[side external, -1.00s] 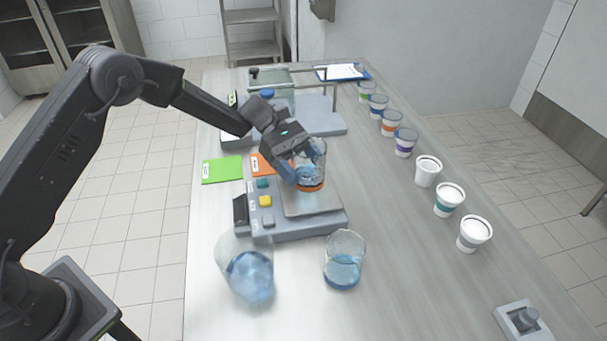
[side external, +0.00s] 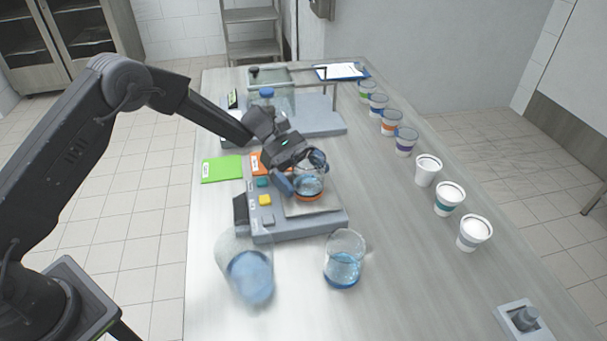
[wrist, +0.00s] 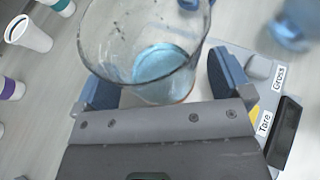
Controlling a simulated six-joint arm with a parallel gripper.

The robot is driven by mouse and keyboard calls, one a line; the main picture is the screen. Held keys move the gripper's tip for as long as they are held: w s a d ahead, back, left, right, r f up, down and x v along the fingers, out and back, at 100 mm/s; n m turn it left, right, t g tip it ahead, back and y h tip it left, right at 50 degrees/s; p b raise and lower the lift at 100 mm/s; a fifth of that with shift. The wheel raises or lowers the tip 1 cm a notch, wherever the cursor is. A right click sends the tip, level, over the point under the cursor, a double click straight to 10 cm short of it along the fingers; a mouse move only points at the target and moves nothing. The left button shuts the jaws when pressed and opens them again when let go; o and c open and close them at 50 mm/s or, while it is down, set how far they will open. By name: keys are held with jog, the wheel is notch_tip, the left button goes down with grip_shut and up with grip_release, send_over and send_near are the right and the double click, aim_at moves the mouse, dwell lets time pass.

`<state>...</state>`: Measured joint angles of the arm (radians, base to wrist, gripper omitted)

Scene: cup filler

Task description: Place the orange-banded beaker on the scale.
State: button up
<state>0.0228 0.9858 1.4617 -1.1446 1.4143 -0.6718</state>
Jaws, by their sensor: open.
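The orange-banded beaker (side external: 309,188) is clear glass with blue liquid and stands upright on the pan of the grey scale (side external: 330,221). My gripper (side external: 301,172) is open, with its blue fingers on either side of the beaker. In the wrist view the beaker (wrist: 150,65) sits between the two fingers of my gripper (wrist: 165,85), and a gap shows beside the right finger.
Two other beakers with blue liquid, one left (side external: 248,272) and one right (side external: 344,262), stand in front of the scale. A row of cups (side external: 428,170) runs along the right. The table's front right is mostly clear.

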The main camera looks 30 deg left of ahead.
jog(key=shift+a+r, duration=0.1)
jog(key=shift+r, duration=0.1)
jog(key=v, duration=1.1)
jog(key=shift+a+r, duration=0.25)
jog(key=shift+a, duration=0.05)
jog(key=s+d+r+m+t+y, duration=0.1)
jog(key=s+r+m+t+y, duration=0.2)
jog(key=s+r+m+y, duration=0.8)
jog(key=s+a+r+m+t+y, duration=0.1)
jog(key=s+a+m+t, duration=0.1)
jog(key=s, duration=0.8)
jog(key=s+a+r+m+t+y, duration=0.1)
jog(key=s+t, duration=0.3)
jog(key=s, duration=0.7)
jog(key=shift+s+a+r+m, duration=0.25)
jog(key=shift+s+a+m, duration=0.05)
jog(key=shift+a+m, duration=0.25)
